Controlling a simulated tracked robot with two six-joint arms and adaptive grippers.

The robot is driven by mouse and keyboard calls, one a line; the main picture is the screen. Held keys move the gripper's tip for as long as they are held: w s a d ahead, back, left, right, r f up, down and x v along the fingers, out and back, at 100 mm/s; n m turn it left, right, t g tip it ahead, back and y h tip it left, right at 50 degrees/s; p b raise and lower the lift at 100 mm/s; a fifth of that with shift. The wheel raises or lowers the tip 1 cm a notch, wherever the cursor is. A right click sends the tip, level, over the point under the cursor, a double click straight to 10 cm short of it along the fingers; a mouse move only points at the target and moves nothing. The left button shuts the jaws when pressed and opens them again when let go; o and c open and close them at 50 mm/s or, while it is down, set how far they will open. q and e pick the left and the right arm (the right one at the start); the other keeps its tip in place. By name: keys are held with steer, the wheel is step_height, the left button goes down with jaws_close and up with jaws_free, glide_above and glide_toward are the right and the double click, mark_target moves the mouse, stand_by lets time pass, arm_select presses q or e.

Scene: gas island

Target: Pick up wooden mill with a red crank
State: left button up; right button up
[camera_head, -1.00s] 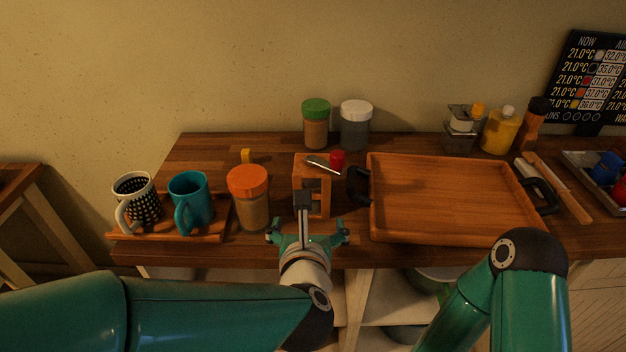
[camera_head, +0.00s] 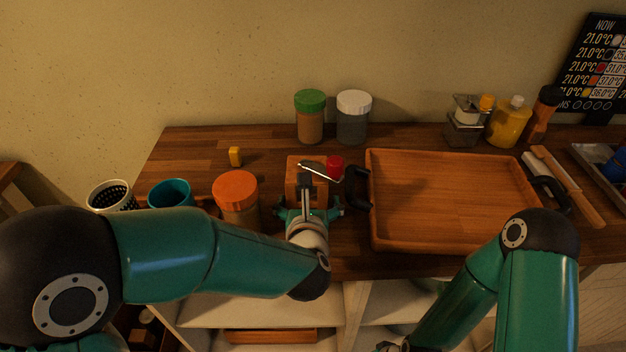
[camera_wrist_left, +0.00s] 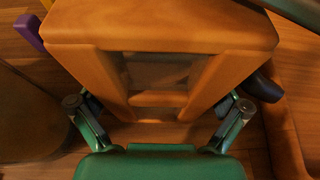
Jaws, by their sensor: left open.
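The wooden mill (camera_head: 293,180) stands upright on the dark wooden counter in the head view. It has a metal crank arm on top and a red knob (camera_head: 335,164) at the crank's right end. My left gripper (camera_head: 308,207) is at the mill's near side, partly hiding its lower front. In the left wrist view the mill's box (camera_wrist_left: 160,32) fills the upper middle, and the open fingers (camera_wrist_left: 160,108) stand on both sides of its lower part, with no clear grip on it.
A wooden tray (camera_head: 450,246) with black handles lies close right of the mill. An orange-lidded jar (camera_head: 236,192) stands close left, beside a teal mug (camera_head: 170,193) and a patterned mug (camera_head: 112,194). Green-lidded (camera_head: 310,117) and white-lidded (camera_head: 353,118) jars stand behind.

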arm_select(q)
steer(key=shift+w+a+f, duration=0.2)
steer(key=shift+w+f, duration=0.05)
steer(key=shift+w, duration=0.25)
arm_select(e)
steer(key=shift+w+r, duration=0.15)
steer(key=shift+w, duration=0.1)
arm_select(q)
steer(key=shift+d+r, duration=0.1)
steer(key=c, duration=1.7)
steer(key=shift+o, duration=0.2)
steer(key=shift+r, duration=0.1)
step_height(320, 180, up, 20)
steer(key=p, duration=0.3)
steer(key=shift+p, duration=0.3)
arm_select(e)
step_height(320, 180, up, 4)
steer(key=shift+f, duration=0.2)
arm_select(q)
steer(key=f+b, duration=1.2)
steer(key=s+f+b, duration=0.1)
steer(key=f+b, duration=0.5)
steer(key=shift+f+b, duration=0.25)
steer(key=shift+b, duration=0.15)
arm_select(e)
step_height(320, 180, down, 19)
